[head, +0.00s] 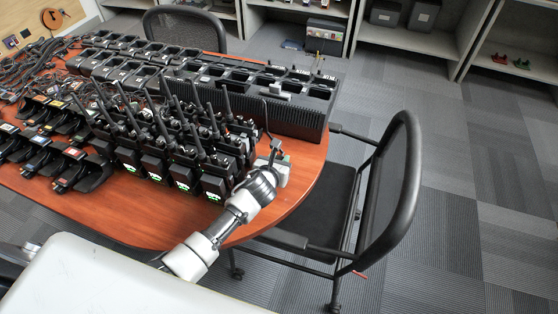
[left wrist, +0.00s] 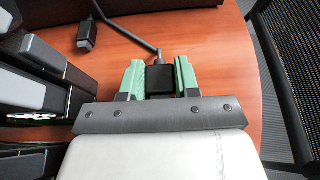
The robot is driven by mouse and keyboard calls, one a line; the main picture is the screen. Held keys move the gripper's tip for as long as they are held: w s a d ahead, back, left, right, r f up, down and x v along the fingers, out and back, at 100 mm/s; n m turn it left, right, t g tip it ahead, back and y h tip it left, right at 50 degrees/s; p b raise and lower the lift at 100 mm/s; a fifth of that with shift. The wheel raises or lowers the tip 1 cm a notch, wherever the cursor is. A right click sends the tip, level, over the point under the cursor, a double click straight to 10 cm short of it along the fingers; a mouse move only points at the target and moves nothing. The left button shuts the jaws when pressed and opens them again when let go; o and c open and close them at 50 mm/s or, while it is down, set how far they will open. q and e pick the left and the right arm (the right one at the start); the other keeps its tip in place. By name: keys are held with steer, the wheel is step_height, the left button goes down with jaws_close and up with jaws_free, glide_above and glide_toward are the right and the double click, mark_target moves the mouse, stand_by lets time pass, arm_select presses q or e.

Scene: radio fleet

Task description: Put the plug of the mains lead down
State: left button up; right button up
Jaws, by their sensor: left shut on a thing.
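My left gripper (head: 277,156) is over the right end of the wooden table, beside the radios. In the left wrist view its two green-padded fingers (left wrist: 159,80) are shut on a black plug (left wrist: 160,82). A dark lead (left wrist: 128,37) runs from the plug up and to the left. A small dark block (left wrist: 87,36) on a cord lies on the wood nearby. I cannot tell whether the plug touches the table. My right gripper is not in view.
Upright radios (head: 185,160) with antennas stand close to the left of my gripper. A long black charger rack (head: 297,118) lies behind it. Bare wood (head: 296,185) shows at the table's right end. A black chair (head: 395,185) stands against that side.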

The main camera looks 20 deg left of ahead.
arm_select(q)
steer(key=shift+f, duration=0.2)
steer(key=o, duration=0.9)
steer(key=shift+r, duration=0.1)
steer(key=shift+r, duration=0.25)
steer(key=p+v, duration=0.1)
steer(key=v, duration=1.1)
steer(key=shift+f, duration=0.15)
steer(key=shift+s, duration=0.1)
